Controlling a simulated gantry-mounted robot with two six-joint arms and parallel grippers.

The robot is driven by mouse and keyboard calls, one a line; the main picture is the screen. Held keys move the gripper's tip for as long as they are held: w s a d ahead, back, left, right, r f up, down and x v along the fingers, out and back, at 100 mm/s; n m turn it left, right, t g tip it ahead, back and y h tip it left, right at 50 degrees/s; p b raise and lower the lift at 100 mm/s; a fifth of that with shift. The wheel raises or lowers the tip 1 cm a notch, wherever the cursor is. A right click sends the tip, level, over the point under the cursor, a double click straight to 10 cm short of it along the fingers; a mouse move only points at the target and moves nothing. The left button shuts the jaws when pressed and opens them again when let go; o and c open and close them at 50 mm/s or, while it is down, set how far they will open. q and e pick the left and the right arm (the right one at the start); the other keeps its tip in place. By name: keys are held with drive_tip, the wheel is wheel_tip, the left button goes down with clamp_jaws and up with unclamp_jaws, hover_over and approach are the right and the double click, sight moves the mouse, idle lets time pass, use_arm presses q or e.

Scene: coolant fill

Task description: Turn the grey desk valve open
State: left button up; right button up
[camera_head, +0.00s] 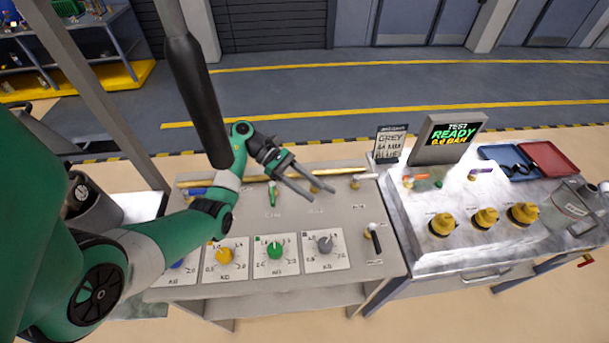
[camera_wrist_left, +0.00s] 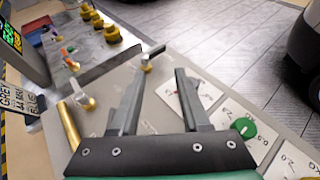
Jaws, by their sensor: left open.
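A row of small valves stands along the brass pipe (camera_head: 250,178) at the back of the desk. A green-handled valve (camera_head: 272,192) and a pale-handled valve (camera_head: 365,179) show clearly. Between them, behind the grey dial (camera_head: 325,245), a brass fitting (camera_head: 316,186) shows between my left fingers; its handle is hidden or too small to tell. My left gripper (camera_head: 322,195) is open and empty over the desk's back part, pointing right. In the left wrist view its fingers (camera_wrist_left: 160,75) are spread with bare desk between them. My right gripper is not in view.
A second bench (camera_head: 430,250) holds yellow knobs, a test screen (camera_head: 448,138) and trays. A card reading GREY and BLUE (camera_head: 390,143) stands near the pale-handled valve.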

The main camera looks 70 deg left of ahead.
use_arm(q)
drive_tip(key=s+d+p, duration=0.1)
drive_tip(key=p, duration=0.1)
drive_tip(key=s+d+r+p, duration=0.1)
drive_tip(key=shift+s+d+r+p, duration=0.1)
drive_tip(key=shift+d+r+p, duration=0.2)
drive_tip(key=shift+d+p, duration=0.1)
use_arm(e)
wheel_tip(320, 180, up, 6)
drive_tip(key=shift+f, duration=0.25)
